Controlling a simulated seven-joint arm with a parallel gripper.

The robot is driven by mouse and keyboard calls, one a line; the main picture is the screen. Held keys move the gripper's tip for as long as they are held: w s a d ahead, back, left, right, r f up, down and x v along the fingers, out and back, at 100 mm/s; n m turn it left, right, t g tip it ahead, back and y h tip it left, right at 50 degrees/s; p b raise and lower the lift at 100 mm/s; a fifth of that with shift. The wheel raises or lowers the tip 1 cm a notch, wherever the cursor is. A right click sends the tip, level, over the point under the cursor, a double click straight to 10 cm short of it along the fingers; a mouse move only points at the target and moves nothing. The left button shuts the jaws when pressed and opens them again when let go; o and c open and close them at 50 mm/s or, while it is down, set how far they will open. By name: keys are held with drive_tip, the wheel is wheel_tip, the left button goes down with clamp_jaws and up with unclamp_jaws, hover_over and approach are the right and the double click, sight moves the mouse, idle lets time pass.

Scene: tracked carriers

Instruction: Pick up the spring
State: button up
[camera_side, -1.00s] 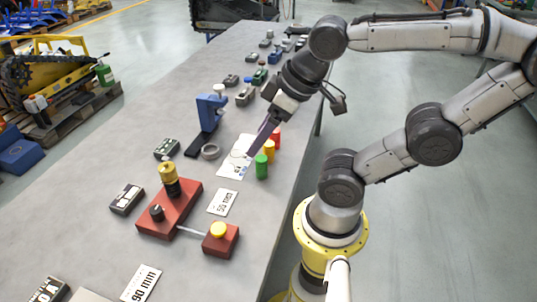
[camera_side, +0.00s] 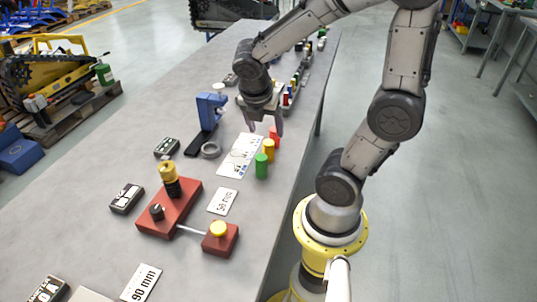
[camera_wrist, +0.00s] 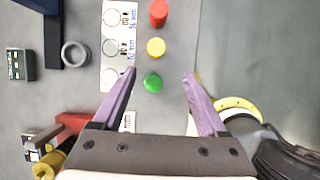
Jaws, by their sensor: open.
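A red cylinder (camera_side: 275,138), a yellow one (camera_side: 268,151) and a green one (camera_side: 261,167) stand upright in a row at the bench's right edge. They may be springs, but I cannot make out coils. They also show in the wrist view as red (camera_wrist: 158,13), yellow (camera_wrist: 156,47) and green (camera_wrist: 152,83). My gripper (camera_side: 265,127) points down with its purple fingers apart and nothing held. In the wrist view the green cylinder appears between the fingertips (camera_wrist: 159,73). How high the fingertips are above it is unclear.
A white card with circles (camera_side: 240,156) lies left of the cylinders. Beyond it are a grey ring (camera_side: 211,150) and a blue press-like stand (camera_side: 210,108). A red block fixture (camera_side: 170,214) with a yellow-topped post is nearer the camera. Small labelled plates lie around.

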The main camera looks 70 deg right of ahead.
sight(267, 145)
drive_tip(key=x, duration=0.7)
drive_tip(key=shift+d+f, duration=0.1)
drive_tip(key=shift+f, duration=0.2)
drive_tip(key=d+f, duration=0.2)
drive_tip(key=f, duration=0.1)
drive_tip(key=shift+w, duration=0.4)
drive_tip(key=shift+x, duration=0.85)
drive_tip(key=shift+a, duration=0.1)
clamp_jaws()
